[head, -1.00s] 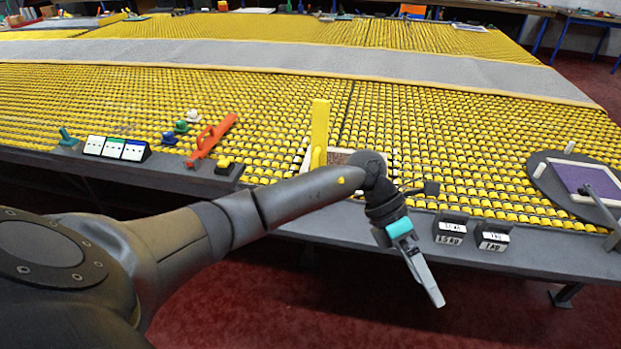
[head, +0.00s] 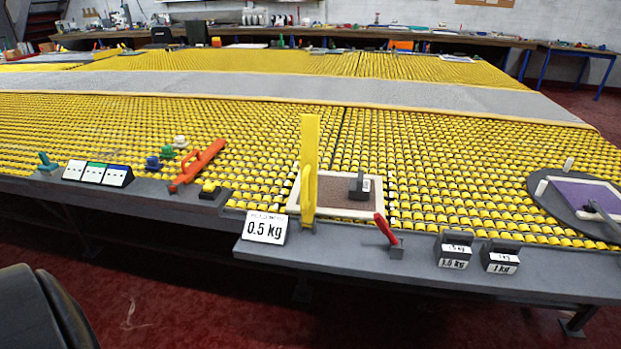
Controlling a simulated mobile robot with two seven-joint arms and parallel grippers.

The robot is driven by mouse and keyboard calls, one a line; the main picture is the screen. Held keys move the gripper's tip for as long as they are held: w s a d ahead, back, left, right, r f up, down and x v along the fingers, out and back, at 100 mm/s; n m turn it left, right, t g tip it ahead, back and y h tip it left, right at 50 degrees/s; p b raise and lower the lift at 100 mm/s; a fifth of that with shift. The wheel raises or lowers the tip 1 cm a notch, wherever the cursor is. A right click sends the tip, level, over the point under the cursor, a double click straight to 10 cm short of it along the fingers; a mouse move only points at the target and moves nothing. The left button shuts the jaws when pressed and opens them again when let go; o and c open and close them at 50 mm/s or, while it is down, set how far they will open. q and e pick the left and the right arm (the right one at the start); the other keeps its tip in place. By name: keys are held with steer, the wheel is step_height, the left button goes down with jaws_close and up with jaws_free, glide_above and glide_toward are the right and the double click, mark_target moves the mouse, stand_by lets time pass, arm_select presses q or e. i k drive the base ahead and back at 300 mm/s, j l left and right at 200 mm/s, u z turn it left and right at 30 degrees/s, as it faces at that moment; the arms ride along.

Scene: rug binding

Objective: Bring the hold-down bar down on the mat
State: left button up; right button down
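A yellow bar (head: 310,145), which looks like the hold-down bar, stands upright at the left part of a small mat. A yellow handle (head: 308,196) rises at its near side. The mat (head: 335,202) is brown with a cream border and lies flat at the table's front edge. A small dark weight (head: 360,187) with a label sits on the mat, right of the bar. Neither gripper is in view; only a dark part of my arm shows at the lower left.
A red lever (head: 386,229) leans up at the mat's near right. A 0.5 kg sign (head: 265,227) stands at the near left. Two labelled weights (head: 453,250) (head: 500,256) sit to the right.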

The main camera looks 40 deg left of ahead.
mark_target(309, 134)
steer(key=i+j+u, duration=0.15)
steer(key=i, duration=0.35)
steer(key=i+u, duration=0.1)
steer(key=i, duration=0.35)
steer(key=i+j, duration=0.05)
steer(key=j, duration=0.05)
